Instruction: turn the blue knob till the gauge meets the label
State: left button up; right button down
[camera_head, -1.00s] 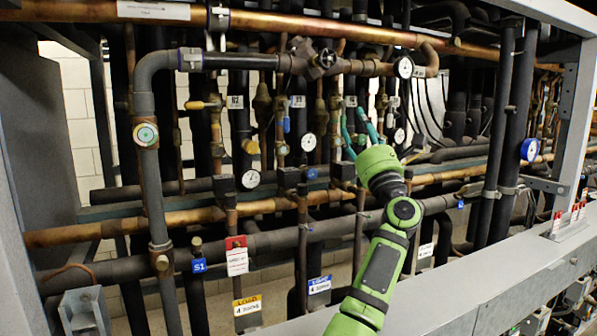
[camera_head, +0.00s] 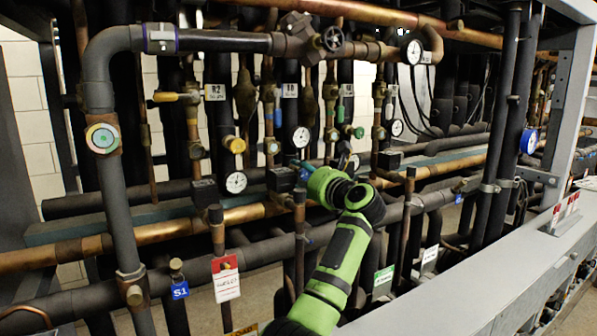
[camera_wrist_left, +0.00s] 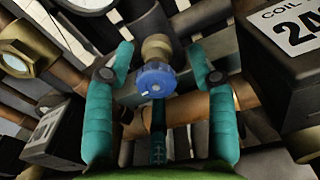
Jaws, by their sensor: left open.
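The blue knob (camera_wrist_left: 156,79) sits on a brass valve stem in the left wrist view. My left gripper (camera_wrist_left: 160,60) is open, with one teal finger on each side of the knob and a visible gap on both sides. In the head view my left gripper (camera_head: 303,167) reaches in among the pipes, mostly hidden behind its own green wrist. I cannot make out the knob there. White dial gauges stand nearby, one above the gripper (camera_head: 300,138) and one to its left (camera_head: 236,182). Their readings are too small to tell. My right gripper is not in view.
A black coil box (camera_wrist_left: 290,65) stands close on the right of the gripper and another black box (camera_wrist_left: 55,135) on the left. Copper and black pipes crowd around. A grey frame beam (camera_head: 470,285) runs across the front right. A red-and-white tag (camera_head: 226,279) hangs at lower left.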

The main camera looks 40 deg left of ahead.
pick_arm(q)
jog(key=shift+s+d+r, duration=0.1)
jog(key=shift+d+r, duration=0.1)
jog(key=shift+s+d+r, duration=0.1)
jog(key=shift+d, duration=0.2)
jog(key=c, duration=1.1)
grip_shut()
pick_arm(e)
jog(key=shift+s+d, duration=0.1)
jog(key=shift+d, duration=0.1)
pick_arm(q)
jog(key=shift+r+m, duration=0.15)
jog(key=shift+m, duration=0.35)
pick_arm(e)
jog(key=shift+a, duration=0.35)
